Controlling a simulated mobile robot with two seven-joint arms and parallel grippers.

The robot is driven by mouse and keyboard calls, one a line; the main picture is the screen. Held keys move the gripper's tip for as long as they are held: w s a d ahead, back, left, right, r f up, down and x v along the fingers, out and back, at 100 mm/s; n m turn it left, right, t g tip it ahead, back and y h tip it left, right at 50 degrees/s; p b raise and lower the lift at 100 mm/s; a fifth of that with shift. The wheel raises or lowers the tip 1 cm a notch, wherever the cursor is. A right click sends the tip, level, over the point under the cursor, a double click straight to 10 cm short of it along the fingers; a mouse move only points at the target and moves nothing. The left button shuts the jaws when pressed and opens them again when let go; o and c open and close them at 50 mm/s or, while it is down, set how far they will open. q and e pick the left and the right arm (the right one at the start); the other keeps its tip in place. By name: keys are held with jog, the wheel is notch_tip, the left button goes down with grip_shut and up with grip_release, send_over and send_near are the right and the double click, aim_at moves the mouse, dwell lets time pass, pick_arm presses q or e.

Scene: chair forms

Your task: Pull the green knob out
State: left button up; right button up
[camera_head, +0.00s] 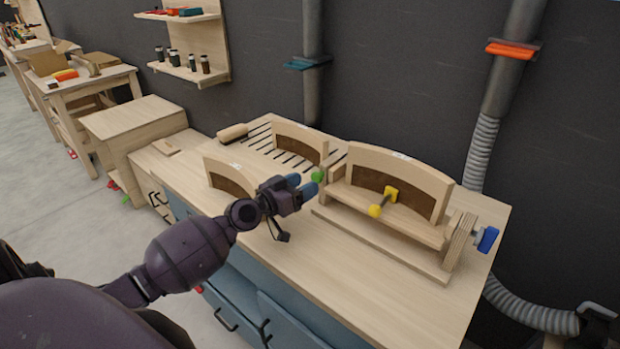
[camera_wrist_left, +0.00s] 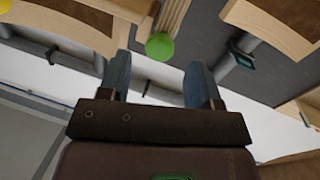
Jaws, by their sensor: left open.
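The green knob (camera_head: 318,176) is a small round ball at the left end of the wooden chair-form fixture (camera_head: 392,185) on the workbench. My left gripper (camera_head: 307,186) is right beside it, with its blue fingers pointing toward it. In the left wrist view the green knob (camera_wrist_left: 160,46) lies just beyond and between the two fingertips of my left gripper (camera_wrist_left: 157,70). The fingers are apart with nothing between them. Whether they touch the knob cannot be told. My right gripper is not in view.
A yellow knob (camera_head: 375,211) is on the front of the fixture and a blue knob (camera_head: 487,239) at its right end. Curved wooden forms (camera_head: 229,177) and a brush (camera_head: 232,133) are on the bench's left side. The bench top in front (camera_head: 370,290) is clear.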

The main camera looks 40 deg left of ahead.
aim_at(318, 176)
pick_arm(q)
jog(key=x, duration=0.3)
